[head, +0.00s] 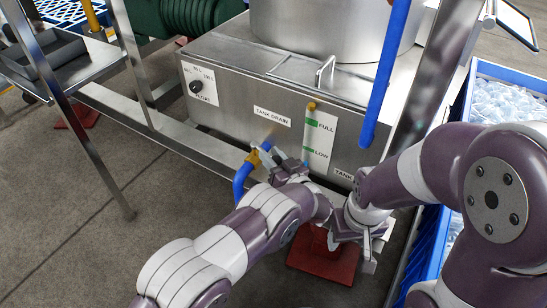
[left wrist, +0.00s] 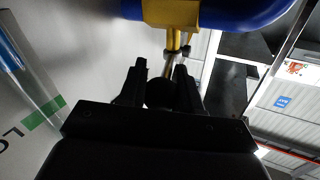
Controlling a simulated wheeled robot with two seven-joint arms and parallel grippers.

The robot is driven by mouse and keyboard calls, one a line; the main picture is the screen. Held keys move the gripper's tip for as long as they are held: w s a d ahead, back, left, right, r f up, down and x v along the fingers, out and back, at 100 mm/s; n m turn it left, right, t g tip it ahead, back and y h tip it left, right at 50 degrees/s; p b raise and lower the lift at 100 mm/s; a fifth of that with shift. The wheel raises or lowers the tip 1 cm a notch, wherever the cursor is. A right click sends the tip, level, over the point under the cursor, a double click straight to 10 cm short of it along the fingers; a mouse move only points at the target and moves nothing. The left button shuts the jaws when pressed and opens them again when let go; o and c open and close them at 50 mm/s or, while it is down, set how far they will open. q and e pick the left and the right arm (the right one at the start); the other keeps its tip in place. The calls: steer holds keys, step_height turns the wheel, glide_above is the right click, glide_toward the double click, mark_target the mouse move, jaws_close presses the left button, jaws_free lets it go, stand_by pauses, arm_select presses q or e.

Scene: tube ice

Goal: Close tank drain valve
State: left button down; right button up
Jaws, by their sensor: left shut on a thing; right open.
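The tank drain valve (head: 253,158) is a brass fitting on the front of the steel tank, under the "TANK DRAIN" label (head: 272,117). A blue pipe bends down from it. My left gripper (head: 279,160) is at the valve, just to its right. In the left wrist view, the brass valve body (left wrist: 172,13) and its stem (left wrist: 173,42) are above the fingers, and the left gripper (left wrist: 160,80) is shut on the dark valve handle. The handle's exact angle is hard to make out. My right gripper (head: 358,245) is open and empty, lower right of the valve.
The steel tank (head: 230,85) has a level gauge (head: 309,135) marked FULL and LOW close to my left gripper. A blue pipe (head: 385,75) hangs at right. Blue crates of ice (head: 505,100) stand at right. A red foot pad (head: 325,262) is below my right gripper.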

stand_by(0.4)
arm_select(q)
steer(key=c, duration=0.8)
jaws_free()
